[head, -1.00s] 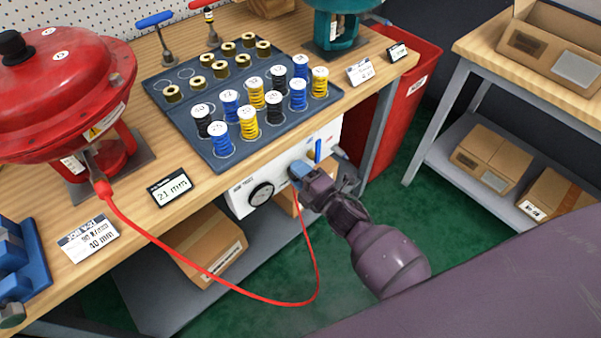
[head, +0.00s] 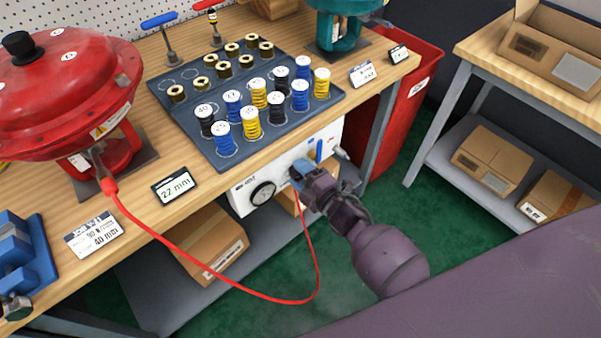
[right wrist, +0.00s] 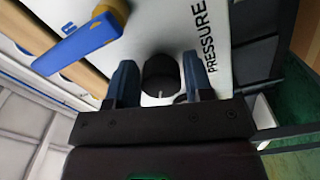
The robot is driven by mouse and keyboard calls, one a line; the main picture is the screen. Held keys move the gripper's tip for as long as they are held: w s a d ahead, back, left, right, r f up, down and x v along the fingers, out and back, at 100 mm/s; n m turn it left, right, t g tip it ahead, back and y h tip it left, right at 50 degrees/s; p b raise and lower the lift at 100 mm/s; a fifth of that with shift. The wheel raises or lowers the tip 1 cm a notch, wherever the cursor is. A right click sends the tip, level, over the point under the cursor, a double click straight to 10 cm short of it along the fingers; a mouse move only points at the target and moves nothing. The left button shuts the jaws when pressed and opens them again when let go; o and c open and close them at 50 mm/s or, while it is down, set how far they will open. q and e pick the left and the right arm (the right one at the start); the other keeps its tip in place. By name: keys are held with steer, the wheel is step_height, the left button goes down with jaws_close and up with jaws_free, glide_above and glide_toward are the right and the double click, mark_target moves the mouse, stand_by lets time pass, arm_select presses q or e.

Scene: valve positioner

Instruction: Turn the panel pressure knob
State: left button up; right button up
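The black pressure knob (right wrist: 160,76) is on the white panel beside the PRESSURE lettering in the right wrist view. In the head view my right gripper (head: 300,176) is at the front of the white panel (head: 240,202) and hides the knob. A round gauge (head: 263,194) is on the panel left of the gripper. A small display (head: 175,187) on the bench reads 22 mm. My left gripper is not in view.
A blue lever (head: 319,151) is close to the gripper on the panel; it also shows in the right wrist view (right wrist: 78,46). A red hose (head: 225,284) hangs from the red actuator (head: 62,85) to the panel. A spring tray (head: 190,128) is above on the bench.

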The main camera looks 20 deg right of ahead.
steer(key=shift+o, duration=1.3)
steer(key=shift+s, duration=0.1)
steer(key=p+v, duration=0.1)
steer(key=v, duration=0.9)
steer(key=shift+s, duration=0.3)
steer(key=shift+d, duration=0.15)
